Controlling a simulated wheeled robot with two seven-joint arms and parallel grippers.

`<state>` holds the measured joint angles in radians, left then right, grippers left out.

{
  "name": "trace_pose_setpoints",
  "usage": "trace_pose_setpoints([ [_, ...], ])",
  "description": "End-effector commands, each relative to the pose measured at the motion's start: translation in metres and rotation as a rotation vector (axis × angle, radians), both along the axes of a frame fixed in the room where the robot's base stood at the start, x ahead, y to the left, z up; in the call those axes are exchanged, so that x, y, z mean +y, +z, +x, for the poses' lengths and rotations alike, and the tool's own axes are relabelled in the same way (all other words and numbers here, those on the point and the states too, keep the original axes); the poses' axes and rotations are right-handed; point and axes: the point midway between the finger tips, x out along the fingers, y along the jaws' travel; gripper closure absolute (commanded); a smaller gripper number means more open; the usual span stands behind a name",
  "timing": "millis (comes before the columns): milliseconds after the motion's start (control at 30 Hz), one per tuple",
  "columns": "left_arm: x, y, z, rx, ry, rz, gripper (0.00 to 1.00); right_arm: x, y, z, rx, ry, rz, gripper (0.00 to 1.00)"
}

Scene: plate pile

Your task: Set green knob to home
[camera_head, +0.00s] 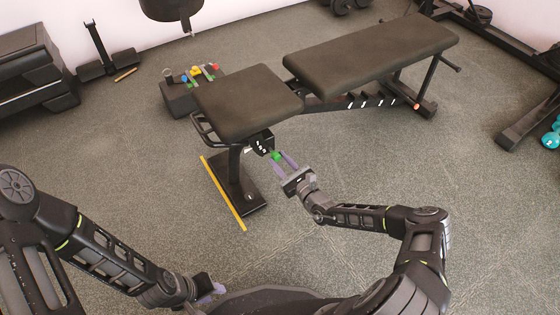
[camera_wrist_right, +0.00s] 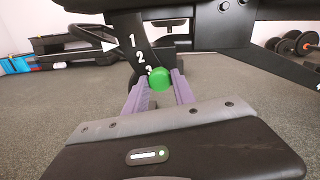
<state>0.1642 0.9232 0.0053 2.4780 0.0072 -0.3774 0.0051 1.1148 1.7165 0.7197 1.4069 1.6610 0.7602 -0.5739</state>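The green knob (camera_head: 276,155) sits on the black post under the near seat end of the bench (camera_head: 247,103). In the right wrist view the knob (camera_wrist_right: 160,79) is beside the lowest visible number of a curved black plate (camera_wrist_right: 138,50) marked 1, 2, 3. My right gripper (camera_head: 282,161) points at it, with its lavender fingers apart. The fingertips (camera_wrist_right: 162,84) lie to either side of the knob; I see no clear grip on it. My left gripper (camera_head: 214,290) is low in the head view, away from the bench, its fingers partly hidden.
A dark box with coloured knobs (camera_head: 180,98) stands left of the bench. A yellow strip (camera_head: 222,192) lies on the floor by the bench foot. Dumbbells (camera_head: 551,139) are at the far right. The grey floor around the bench is mostly clear.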

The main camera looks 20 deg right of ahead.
Motion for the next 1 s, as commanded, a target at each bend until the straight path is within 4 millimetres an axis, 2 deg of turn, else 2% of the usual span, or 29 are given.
trace_pose_setpoints([
  [33,0.0000,0.0000,-0.0001,0.000,0.000,0.000,0.66,0.0000,0.0000,-0.0001,0.000,0.000,0.000,0.74],
  [367,0.0001,0.0000,-0.0001,0.000,0.000,0.000,0.66,0.0000,-0.0001,-0.0001,0.000,0.000,0.000,1.00],
  [1000,0.0001,0.0000,-0.0001,0.000,0.000,0.000,0.66,0.0000,-0.0003,-0.0002,0.000,0.000,0.000,1.00],
])
